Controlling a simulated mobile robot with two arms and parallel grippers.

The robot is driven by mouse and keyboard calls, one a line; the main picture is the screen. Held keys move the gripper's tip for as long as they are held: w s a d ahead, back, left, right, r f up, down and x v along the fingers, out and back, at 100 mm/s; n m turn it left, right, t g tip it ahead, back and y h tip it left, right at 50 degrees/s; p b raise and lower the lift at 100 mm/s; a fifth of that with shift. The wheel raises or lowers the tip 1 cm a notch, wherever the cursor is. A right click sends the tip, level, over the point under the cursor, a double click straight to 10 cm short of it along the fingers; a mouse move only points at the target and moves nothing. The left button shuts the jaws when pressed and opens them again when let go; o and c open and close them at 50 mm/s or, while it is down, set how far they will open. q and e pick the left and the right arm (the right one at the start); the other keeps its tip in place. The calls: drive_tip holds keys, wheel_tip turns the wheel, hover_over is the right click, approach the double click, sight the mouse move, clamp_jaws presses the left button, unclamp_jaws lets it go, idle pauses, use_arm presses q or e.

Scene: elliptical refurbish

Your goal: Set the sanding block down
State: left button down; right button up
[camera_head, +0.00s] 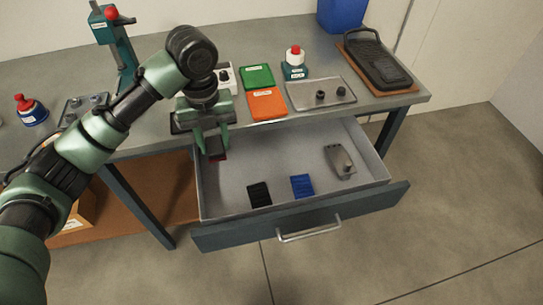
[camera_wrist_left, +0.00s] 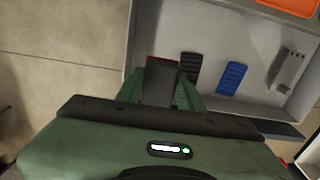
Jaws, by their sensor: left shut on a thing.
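My left gripper (camera_head: 214,148) is shut on the sanding block, a dark block with a red edge (camera_head: 218,156). The block is mostly hidden by the fingers in the head view. In the wrist view the block (camera_wrist_left: 160,82) shows between the two green fingers, its red edge at the far end. The gripper is over the back left part of the open grey drawer (camera_head: 235,178). I cannot tell whether the block touches the drawer floor. My right gripper is in neither view.
In the drawer lie a black ribbed pad (camera_head: 259,194), a blue ribbed pad (camera_head: 302,186) and a grey metal tool (camera_head: 340,161). The drawer's middle is bare.

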use_arm(q)
hover_over(227, 193)
wheel_tip(227, 193, down, 15)
drive_tip(key=shift+r+p, duration=0.2)
drive_tip(key=shift+p, duration=0.25)
drive_tip(key=shift+f, duration=2.75)
drive_tip(key=c, duration=0.9)
unclamp_jaws()
drive_tip(key=shift+f, duration=0.1)
wheel_tip(227, 193, up, 12)
drive_tip(key=shift+r, duration=0.2)
drive_tip(key=shift+f, duration=0.1)
